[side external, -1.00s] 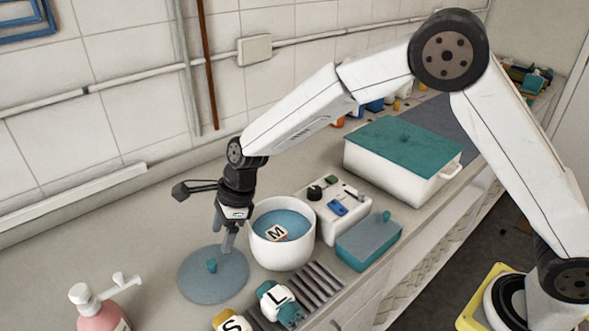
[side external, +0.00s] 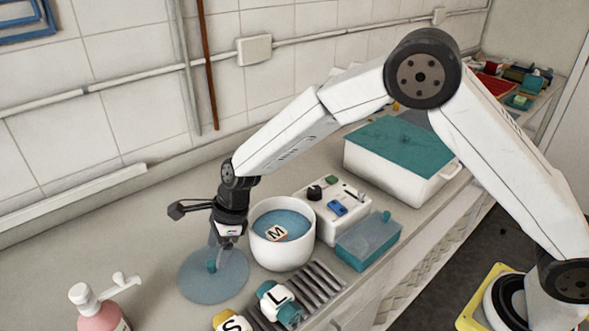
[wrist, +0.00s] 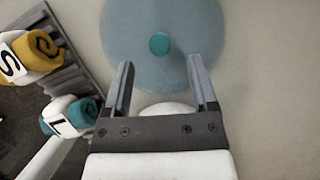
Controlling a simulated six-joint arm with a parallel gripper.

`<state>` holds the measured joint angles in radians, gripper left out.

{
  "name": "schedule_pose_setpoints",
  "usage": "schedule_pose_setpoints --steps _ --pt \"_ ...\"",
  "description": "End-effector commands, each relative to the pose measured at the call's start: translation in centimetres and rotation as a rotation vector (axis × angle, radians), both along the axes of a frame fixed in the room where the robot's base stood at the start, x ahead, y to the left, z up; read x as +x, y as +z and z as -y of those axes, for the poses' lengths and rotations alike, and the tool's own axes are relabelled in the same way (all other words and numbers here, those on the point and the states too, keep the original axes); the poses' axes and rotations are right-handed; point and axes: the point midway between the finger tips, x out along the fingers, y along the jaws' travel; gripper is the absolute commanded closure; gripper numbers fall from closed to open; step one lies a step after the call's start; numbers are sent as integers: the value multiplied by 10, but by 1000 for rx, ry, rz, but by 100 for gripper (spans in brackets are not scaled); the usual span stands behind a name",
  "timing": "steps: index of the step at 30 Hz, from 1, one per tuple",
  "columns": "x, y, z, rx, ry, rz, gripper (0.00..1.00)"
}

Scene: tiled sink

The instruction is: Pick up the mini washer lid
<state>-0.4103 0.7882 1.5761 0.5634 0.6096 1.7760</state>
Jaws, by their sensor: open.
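The mini washer lid (side external: 213,284) is a flat, translucent blue-grey disc lying on the counter, with a small teal knob (side external: 212,267) in its middle. It also shows in the wrist view (wrist: 185,30), ahead of my fingers. My gripper (side external: 226,262) is open and empty, pointing down over the lid close to the knob. In the wrist view my gripper (wrist: 160,75) has its fingers apart, with the knob (wrist: 159,44) just beyond the tips and between their lines. The white mini washer tub (side external: 283,252) stands right of the lid, holding blue contents and an M-labelled block.
A grey ribbed rack (side external: 318,282) with rolled cloths marked L (side external: 279,303) and S (side external: 231,322) lies in front of the tub. A pink pump bottle (side external: 100,315) stands at left. A control box (side external: 332,225) and a teal-lidded box (side external: 368,245) are to the right.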

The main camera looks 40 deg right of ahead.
Motion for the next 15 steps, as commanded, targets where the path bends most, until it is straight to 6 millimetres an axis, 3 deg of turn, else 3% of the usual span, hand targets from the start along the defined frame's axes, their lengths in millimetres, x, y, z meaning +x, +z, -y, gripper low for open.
schedule_pose_setpoints --steps 7,15 --pt "3 -25 -11 0 -1 -1 25" --pt "4 -35 -15 -1 -1 3 25"
